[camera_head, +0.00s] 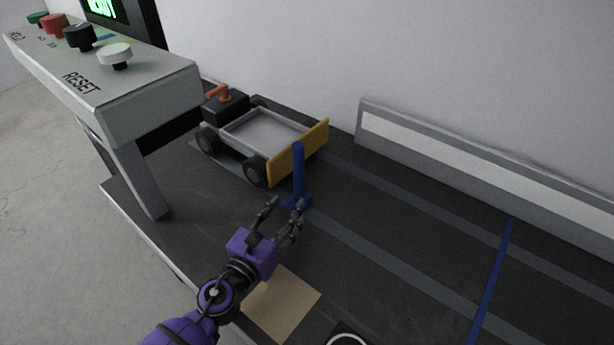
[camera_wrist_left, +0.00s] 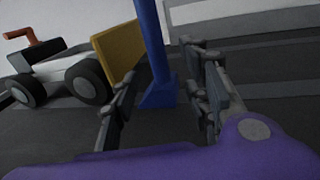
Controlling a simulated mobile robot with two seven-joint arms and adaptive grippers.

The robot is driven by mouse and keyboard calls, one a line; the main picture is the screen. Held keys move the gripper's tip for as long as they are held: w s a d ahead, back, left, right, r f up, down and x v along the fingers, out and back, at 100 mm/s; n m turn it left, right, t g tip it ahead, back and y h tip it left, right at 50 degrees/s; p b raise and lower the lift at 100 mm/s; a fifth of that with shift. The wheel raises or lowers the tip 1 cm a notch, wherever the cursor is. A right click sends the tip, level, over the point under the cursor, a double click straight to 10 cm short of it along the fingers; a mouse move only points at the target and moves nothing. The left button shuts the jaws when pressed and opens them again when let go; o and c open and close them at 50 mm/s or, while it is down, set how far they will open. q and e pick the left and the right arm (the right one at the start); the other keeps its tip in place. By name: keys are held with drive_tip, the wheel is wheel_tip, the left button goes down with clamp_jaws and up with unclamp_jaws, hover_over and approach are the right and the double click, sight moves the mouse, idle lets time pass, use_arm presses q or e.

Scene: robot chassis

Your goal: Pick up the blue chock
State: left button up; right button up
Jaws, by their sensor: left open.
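The blue chock (camera_head: 299,172) has a tall upright post on a wider foot and stands on the dark deck beside the cart's yellow panel. My left gripper (camera_head: 283,209) is open, with its fingers pointing at the chock from the near side. In the left wrist view the chock (camera_wrist_left: 156,60) rises between the two open fingers (camera_wrist_left: 163,92), its foot on the deck beyond them. The fingers do not appear closed on it; whether either one touches it I cannot tell. My right gripper is not in view.
A small cart (camera_head: 262,134) with black wheels and a yellow panel (camera_head: 298,152) stands just behind the chock. A grey console (camera_head: 120,75) with knobs is at the left. A tan square (camera_head: 281,303) lies near the front. The deck to the right is clear up to a low wall rail (camera_head: 480,165).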

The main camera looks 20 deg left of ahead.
sight(297, 192)
use_arm(q)
drive_tip(key=shift+w+d, duration=0.1)
drive_tip(key=shift+w, duration=0.65)
drive_tip(key=w, duration=0.2)
drive_tip(key=shift+w+d+r+p, duration=0.15)
drive_tip(key=shift+w+p, duration=0.15)
drive_tip(key=w, duration=0.2)
drive_tip(key=shift+w+d, duration=0.15)
drive_tip(key=shift+w, duration=0.65)
drive_tip(key=c, duration=1.1)
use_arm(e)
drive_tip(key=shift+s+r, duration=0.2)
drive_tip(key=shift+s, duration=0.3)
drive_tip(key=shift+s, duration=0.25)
